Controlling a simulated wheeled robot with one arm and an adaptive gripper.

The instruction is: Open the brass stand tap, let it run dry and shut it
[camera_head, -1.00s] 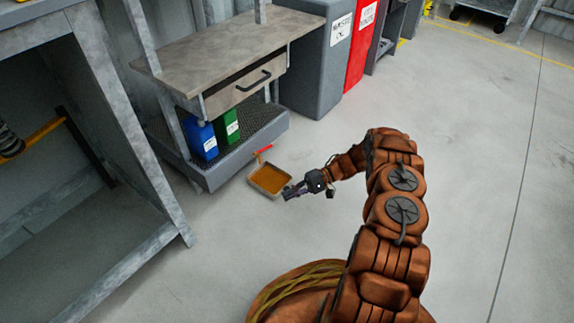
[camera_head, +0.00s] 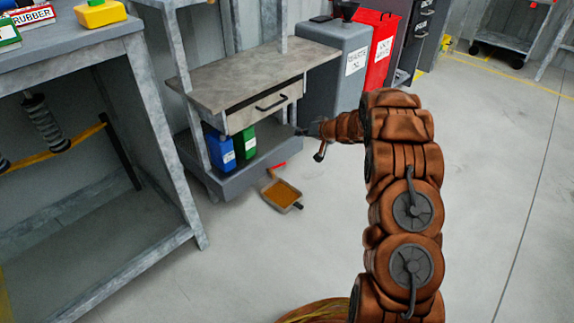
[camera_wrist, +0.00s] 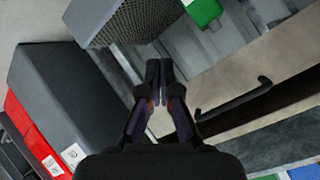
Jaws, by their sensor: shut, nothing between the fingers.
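No brass tap can be made out in either view now. My gripper (camera_head: 306,131) is shut and empty, in front of the right end of the stand (camera_head: 258,62), below its drawer. A shallow tray (camera_head: 298,207) with orange-brown contents lies on the floor before the stand. A red bar (camera_head: 280,165) shows at the tray's far edge; I cannot tell what it belongs to.
Blue (camera_head: 220,148) and green (camera_head: 244,142) cans stand on the lower shelf. A grey waste-oil bin (camera_head: 332,70) and a red bin (camera_head: 380,50) are right of the stand. A metal workbench (camera_head: 150,110) is at left.

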